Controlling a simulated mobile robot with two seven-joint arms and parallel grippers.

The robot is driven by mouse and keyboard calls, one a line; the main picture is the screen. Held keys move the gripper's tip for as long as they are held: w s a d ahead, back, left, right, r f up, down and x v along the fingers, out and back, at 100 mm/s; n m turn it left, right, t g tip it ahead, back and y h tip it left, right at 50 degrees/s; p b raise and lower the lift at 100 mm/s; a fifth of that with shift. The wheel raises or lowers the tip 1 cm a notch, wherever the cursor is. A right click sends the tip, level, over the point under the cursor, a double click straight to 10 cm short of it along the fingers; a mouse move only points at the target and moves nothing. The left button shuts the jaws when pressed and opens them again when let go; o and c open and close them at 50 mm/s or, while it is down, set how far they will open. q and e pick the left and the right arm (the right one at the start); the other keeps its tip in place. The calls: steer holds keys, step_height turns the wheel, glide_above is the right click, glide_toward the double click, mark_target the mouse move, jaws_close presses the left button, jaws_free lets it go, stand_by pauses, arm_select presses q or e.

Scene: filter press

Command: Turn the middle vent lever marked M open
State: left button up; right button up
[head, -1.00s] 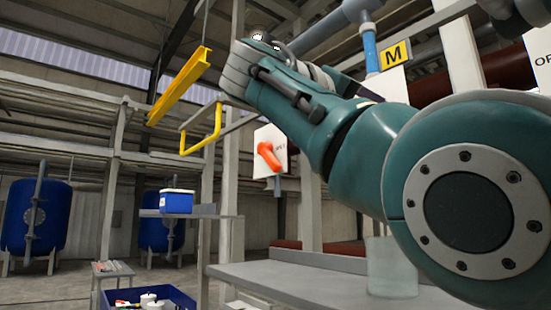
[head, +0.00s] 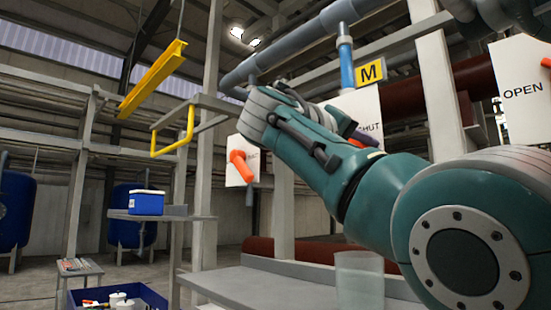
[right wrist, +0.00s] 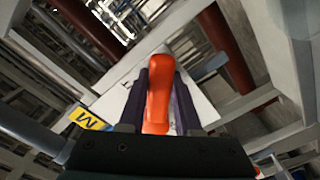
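The yellow M sign (head: 371,73) hangs above a white panel (head: 364,105) on which "SHUT" can be read. The orange M lever (head: 355,143) shows only as a small piece in the head view, mostly hidden behind my arm. The M sign (right wrist: 90,119) is at the left there. The right gripper's dark finger (head: 365,138) also shows in the head view. My left gripper is not in view.
Another orange lever (head: 241,167) is on a white panel at the left. An "OPEN" panel (head: 522,90) with an orange part at its edge is at the right. A grey bench (head: 255,290) with a clear container (head: 360,280) lies below. Pipes and posts surround the levers.

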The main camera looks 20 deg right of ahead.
jaws_close()
stand_by(0.9)
